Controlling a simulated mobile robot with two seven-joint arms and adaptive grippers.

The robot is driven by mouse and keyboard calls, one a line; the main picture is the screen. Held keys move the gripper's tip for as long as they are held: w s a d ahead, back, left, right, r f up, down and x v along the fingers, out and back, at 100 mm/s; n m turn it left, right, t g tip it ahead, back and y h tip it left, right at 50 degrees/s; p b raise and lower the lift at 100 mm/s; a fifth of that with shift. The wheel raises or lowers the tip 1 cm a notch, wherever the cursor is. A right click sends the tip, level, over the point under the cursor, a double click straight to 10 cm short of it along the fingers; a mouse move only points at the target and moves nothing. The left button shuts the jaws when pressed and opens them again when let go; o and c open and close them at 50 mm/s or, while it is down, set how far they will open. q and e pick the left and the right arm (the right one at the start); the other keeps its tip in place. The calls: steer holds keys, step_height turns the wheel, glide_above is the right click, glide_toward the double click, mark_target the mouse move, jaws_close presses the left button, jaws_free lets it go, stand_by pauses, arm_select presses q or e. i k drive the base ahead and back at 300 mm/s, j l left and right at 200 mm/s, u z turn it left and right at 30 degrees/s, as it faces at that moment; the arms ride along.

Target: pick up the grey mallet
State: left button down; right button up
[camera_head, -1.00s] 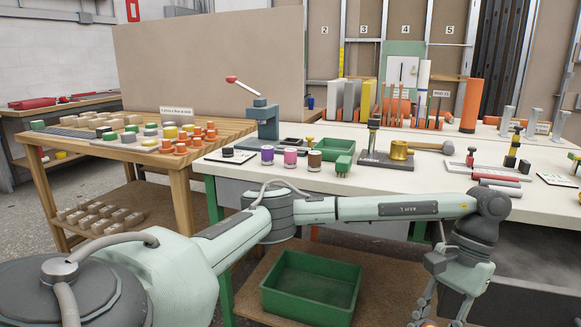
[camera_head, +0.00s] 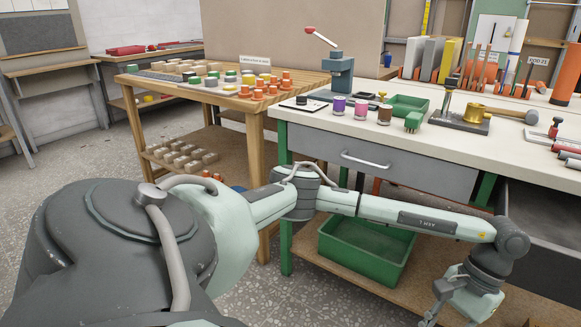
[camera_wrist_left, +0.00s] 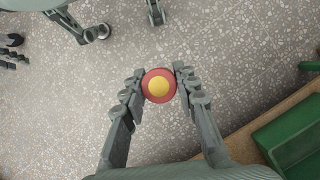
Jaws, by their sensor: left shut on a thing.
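A mallet with a grey head (camera_head: 531,117) and a pale wooden handle lies on the white bench at the right, its handle pointing left toward the brass cup. My left gripper (camera_wrist_left: 158,86) is shut on a round thing (camera_wrist_left: 158,86) with a red rim and a yellow centre, seen end-on above the speckled floor. In the head view this gripper hangs low at the bottom right, in front of the bench and well below the mallet. Its fingertips are cut off there, and the held thing does not show.
A brass cup (camera_head: 474,113) stands on a dark base left of the mallet. Red-handled tools (camera_head: 553,127) lie right of it. A green bin (camera_head: 366,270) sits on the lower shelf. The floor at left is open.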

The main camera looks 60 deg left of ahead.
mark_target(531, 117)
steer(key=i+j+u, duration=0.1)
steer(key=j+u, duration=0.3)
steer(key=u, duration=0.2)
steer(key=i+j+u, duration=0.2)
steer(key=j+u, duration=0.15)
steer(key=u, duration=0.3)
steer(key=i+j+u, duration=0.2)
steer(key=u, duration=0.4)
steer(key=i+j+u, duration=0.1)
steer(key=i+u, duration=0.2)
steer(key=u, duration=0.3)
steer(key=i+u, duration=0.3)
steer(key=u, duration=0.3)
steer(key=i+l+u, duration=0.2)
steer(key=u, duration=0.45)
steer(key=i+l+u, duration=0.25)
steer(key=u, duration=0.35)
steer(key=i+l+u, duration=0.15)
steer(key=l+u, duration=0.25)
steer(key=u, duration=0.2)
